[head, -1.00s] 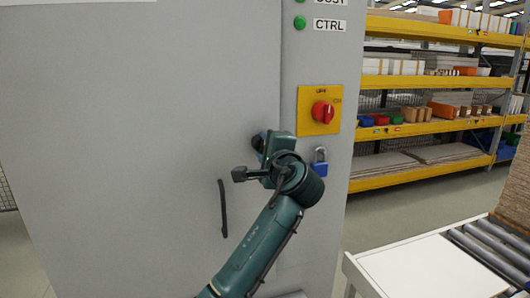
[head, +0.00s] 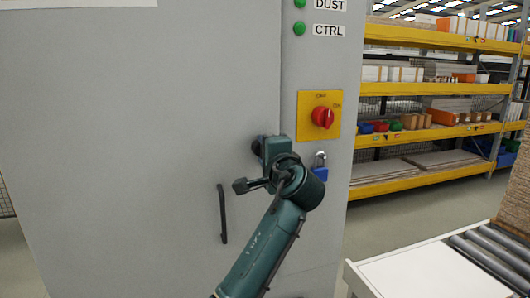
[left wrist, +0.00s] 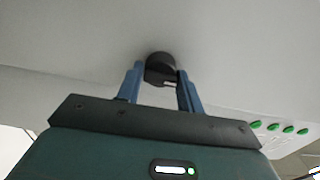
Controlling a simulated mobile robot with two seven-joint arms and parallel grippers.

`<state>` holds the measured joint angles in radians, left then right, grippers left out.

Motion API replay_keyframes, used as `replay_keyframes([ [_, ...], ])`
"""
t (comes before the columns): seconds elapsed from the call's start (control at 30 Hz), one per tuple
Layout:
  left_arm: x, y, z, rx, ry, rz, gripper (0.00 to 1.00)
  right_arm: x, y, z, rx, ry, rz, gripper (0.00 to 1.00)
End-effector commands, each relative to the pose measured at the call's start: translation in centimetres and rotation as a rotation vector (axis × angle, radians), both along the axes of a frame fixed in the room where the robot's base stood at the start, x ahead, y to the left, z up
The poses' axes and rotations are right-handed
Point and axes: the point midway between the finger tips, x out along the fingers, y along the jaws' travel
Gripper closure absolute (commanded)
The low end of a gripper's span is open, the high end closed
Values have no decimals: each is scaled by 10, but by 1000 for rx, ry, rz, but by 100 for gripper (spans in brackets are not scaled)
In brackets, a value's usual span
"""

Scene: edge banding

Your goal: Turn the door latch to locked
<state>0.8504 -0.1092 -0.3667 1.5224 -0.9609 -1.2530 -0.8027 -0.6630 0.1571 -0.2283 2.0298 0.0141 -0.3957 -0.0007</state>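The door latch is a dark round knob (left wrist: 160,66) on the grey cabinet door (head: 140,120). In the left wrist view it sits between the tips of two blue fingers. My left gripper (left wrist: 160,80) is open, with a finger on each side of the knob and a small gap at both sides. In the head view the left gripper's body (head: 272,150) is close to the door's right edge and hides its fingers; only a dark bit of the latch (head: 256,146) shows beside it. The latch's marking is too small to read. My right gripper is not in view.
A black door handle (head: 222,214) is below left of the gripper. A red rotary switch (head: 322,117) on a yellow plate and a blue padlock (head: 320,174) are to the right. A roller conveyor (head: 480,262) and a white panel (head: 425,274) stand at lower right.

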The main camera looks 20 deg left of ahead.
Motion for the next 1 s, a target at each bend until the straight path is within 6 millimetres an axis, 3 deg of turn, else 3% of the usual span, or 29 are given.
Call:
replay_keyframes([
  [0.23,0,0,0,2,0,0,44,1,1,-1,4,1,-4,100],
  [0.57,-5,-4,-1,2,0,-1,44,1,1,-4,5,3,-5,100],
  [1.0,-79,-54,-2,0,-1,-4,44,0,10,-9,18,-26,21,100],
])
